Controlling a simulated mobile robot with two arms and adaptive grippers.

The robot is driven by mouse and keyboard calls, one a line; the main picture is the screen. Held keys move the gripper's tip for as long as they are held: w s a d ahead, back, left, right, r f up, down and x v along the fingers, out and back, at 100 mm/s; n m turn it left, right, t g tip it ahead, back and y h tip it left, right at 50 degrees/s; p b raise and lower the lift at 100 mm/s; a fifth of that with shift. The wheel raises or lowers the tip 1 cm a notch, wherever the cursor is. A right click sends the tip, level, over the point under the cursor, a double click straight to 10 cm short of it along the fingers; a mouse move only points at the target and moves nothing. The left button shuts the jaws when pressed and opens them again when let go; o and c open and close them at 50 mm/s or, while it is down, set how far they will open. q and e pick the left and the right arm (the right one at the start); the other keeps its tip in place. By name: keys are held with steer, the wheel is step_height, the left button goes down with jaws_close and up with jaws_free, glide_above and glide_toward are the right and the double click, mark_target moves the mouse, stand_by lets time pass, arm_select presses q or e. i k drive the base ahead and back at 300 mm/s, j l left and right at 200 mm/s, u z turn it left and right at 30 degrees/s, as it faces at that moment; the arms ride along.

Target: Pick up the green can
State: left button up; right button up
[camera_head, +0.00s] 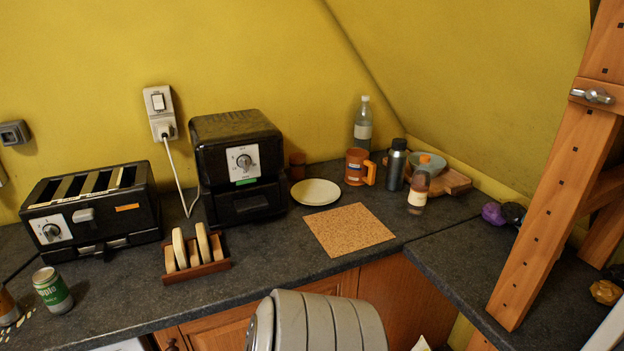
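A can with a green and white label and bare metal top (54,292) stands upright on the dark worktop at the lower left of the head view. It is in front of the black toaster. Nothing is touching it from above. Neither of my grippers can be seen in this view.
A brown can-like object (8,307) is left of the green can, cut by the picture edge. The black toaster (96,211) stands behind, a wooden rack (197,266) to the right. A cork mat (348,229) lies mid-worktop. A wooden ladder-like frame (553,180) stands at right.

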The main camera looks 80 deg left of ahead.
mark_target(49, 283)
steer(key=u, duration=4.4)
steer(key=i+u, duration=0.15)
steer(key=u, duration=0.7)
